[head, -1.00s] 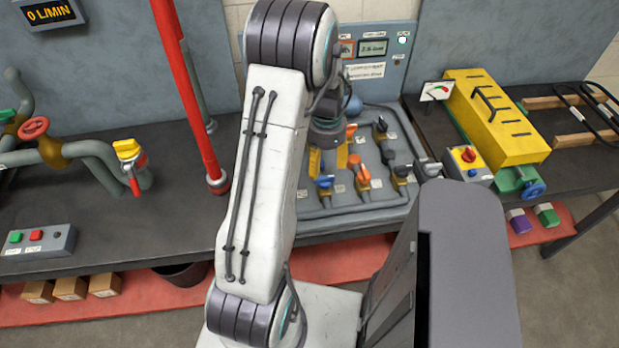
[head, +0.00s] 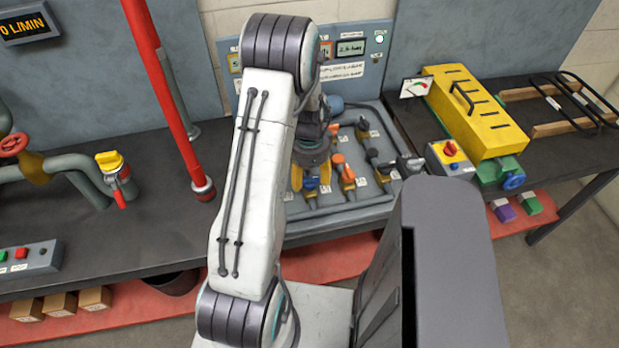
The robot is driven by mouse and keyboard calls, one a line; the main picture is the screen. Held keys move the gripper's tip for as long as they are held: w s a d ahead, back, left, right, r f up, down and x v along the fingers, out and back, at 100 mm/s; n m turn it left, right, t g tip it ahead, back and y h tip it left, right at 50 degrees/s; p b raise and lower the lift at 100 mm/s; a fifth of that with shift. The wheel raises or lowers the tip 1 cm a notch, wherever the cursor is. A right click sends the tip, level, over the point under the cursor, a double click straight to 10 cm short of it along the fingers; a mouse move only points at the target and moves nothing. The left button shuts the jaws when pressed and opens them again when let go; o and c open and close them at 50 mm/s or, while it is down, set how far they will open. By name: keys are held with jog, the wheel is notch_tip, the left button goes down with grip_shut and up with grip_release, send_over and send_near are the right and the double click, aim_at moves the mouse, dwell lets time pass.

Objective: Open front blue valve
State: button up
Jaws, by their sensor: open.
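The front blue valve handle (head: 311,184) shows on the front left of the grey valve panel (head: 330,215). My gripper (head: 311,177) points down over it, with one yellow finger to the left of the blue handle and the other to its right. The fingers are apart, with nothing seen held between them. I cannot tell whether they touch the handle. My arm hides the left part of the panel.
An orange valve (head: 347,176) stands close to the right of the blue one, with black-handled valves (head: 372,154) beyond. A red pipe (head: 160,90) rises at left. A yellow box (head: 475,110) stands at right.

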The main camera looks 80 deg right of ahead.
jog(key=shift+f, duration=0.8)
jog(key=c, duration=1.2)
